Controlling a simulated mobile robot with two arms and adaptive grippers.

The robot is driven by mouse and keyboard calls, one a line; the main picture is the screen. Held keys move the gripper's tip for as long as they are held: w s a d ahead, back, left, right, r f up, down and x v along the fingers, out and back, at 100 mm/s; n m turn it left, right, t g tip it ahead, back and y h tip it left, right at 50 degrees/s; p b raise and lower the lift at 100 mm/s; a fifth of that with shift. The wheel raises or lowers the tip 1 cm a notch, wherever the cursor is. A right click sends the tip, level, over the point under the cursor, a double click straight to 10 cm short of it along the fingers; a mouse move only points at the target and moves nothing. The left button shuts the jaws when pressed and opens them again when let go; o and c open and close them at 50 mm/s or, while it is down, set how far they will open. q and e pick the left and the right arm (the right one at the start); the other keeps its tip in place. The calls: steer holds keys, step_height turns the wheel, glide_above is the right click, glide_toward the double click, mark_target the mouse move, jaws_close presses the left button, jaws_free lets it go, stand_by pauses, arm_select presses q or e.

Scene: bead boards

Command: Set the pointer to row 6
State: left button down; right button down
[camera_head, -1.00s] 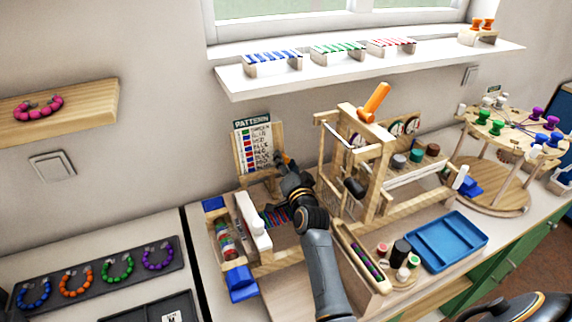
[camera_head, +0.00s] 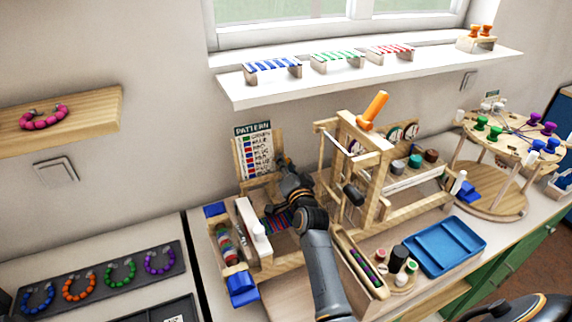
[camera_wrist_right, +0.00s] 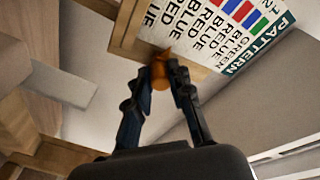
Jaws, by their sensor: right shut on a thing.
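The pattern board (camera_head: 257,152) stands upright in a wooden frame at the back of the bench and lists several coloured rows. In the right wrist view the printed board (camera_wrist_right: 215,35) shows rotated, with rows reading green, blue and red. The orange-brown pointer (camera_wrist_right: 160,72) is at the edge of the board's wooden frame. My right gripper (camera_wrist_right: 160,78) is shut on it. In the head view my right gripper (camera_head: 284,170) is at the board's right side and the pointer is hard to make out. I cannot tell which row it stands at. My left gripper is not in view.
A wooden frame with an orange handle (camera_head: 372,108) stands close to the right of my right gripper. A white-topped bead holder (camera_head: 252,228) is in front of the board. A blue tray (camera_head: 444,244) lies at the right.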

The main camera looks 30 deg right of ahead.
steer(key=c, duration=1.2)
jaws_free()
steer(key=shift+v, duration=3.75)
